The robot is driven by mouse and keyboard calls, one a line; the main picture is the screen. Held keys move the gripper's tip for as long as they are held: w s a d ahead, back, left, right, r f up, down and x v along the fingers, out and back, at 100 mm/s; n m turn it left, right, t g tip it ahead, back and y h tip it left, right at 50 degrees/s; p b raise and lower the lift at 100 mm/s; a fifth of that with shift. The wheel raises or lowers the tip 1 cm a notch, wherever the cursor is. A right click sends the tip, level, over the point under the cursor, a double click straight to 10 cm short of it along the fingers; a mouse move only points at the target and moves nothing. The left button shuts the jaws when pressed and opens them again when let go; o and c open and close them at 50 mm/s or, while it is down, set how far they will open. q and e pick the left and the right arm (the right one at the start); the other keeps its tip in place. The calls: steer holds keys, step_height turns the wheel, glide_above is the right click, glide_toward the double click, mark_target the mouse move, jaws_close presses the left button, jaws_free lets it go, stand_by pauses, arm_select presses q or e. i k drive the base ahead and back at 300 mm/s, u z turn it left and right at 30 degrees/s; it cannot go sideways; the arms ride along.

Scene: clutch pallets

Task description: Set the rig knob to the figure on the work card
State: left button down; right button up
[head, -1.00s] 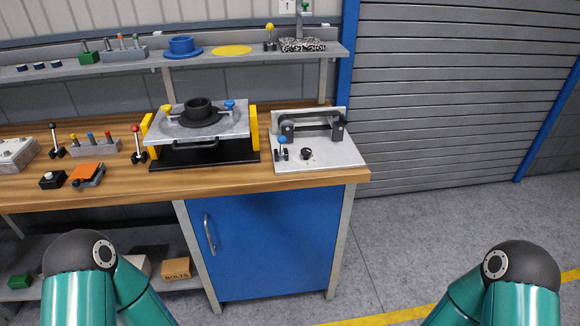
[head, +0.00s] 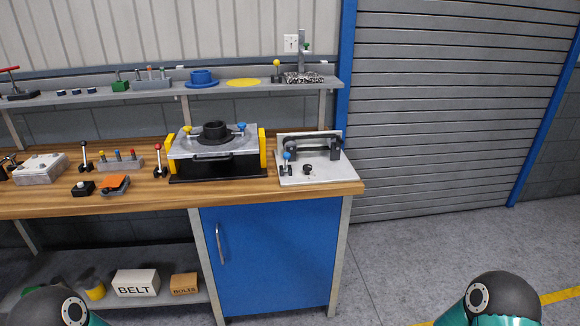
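A light grey rig (head: 316,172) stands at the right end of the wooden bench. It has an upright back plate, a dark horizontal bar between dark brackets, and a blue-topped lever (head: 287,160) at its left front. A small black knob (head: 308,169) sits on its base plate; its setting is too small to read. I cannot pick out a work card with a readable figure. Only the upper parts of my two arms show at the bottom left and bottom right corners. Both grippers are out of view.
A press-like fixture (head: 215,155) with yellow sides stands left of the rig. Several levers and small parts sit farther left on the bench (head: 140,195). A shelf (head: 230,96) runs above. A blue cabinet (head: 270,258) is below. Floor (head: 415,255) right of the bench is clear.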

mark_target(307, 168)
steer(key=u, duration=0.05)
steer(key=i, duration=1)
steer(key=u, duration=0.05)
